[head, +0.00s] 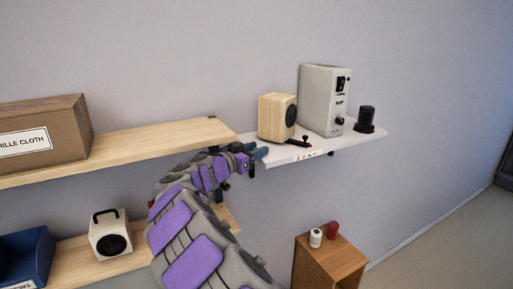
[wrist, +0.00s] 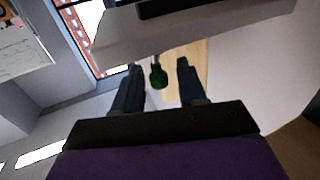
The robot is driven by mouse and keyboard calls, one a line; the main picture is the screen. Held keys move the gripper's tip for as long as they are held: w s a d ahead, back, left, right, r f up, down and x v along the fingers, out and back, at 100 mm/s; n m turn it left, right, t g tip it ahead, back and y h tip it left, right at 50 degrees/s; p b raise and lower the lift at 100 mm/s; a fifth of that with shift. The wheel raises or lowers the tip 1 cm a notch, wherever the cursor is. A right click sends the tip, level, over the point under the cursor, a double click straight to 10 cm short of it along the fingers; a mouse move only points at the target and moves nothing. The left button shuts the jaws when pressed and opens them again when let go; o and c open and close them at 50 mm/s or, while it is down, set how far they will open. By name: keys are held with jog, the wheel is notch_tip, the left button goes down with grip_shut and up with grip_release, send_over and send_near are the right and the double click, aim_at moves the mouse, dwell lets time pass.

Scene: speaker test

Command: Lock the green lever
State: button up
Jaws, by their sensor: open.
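The green lever (wrist: 158,77) shows in the wrist view as a dark green rounded knob on a thin stem. It lies between the two fingertips of my gripper (wrist: 160,76), with a gap on each side. My gripper is open and holds nothing. In the head view my gripper (head: 261,153) is at the left end of the white shelf (head: 350,145). I cannot make out the green knob in the head view. A small black part with a red spot (head: 299,143) lies on the shelf, just right of my gripper.
A wooden speaker (head: 276,117), a pale grey speaker box (head: 323,99) and a black cylinder (head: 366,119) stand on the white shelf. Left is a wooden shelf (head: 170,140) with a cardboard box (head: 45,128). A wooden cabinet (head: 328,264) stands below right.

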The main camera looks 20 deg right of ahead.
jog(key=shift+w+d, duration=0.15)
jog(key=shift+d, duration=0.05)
jog(key=shift+a, duration=0.1)
jog(key=shift+a, duration=0.1)
grip_shut()
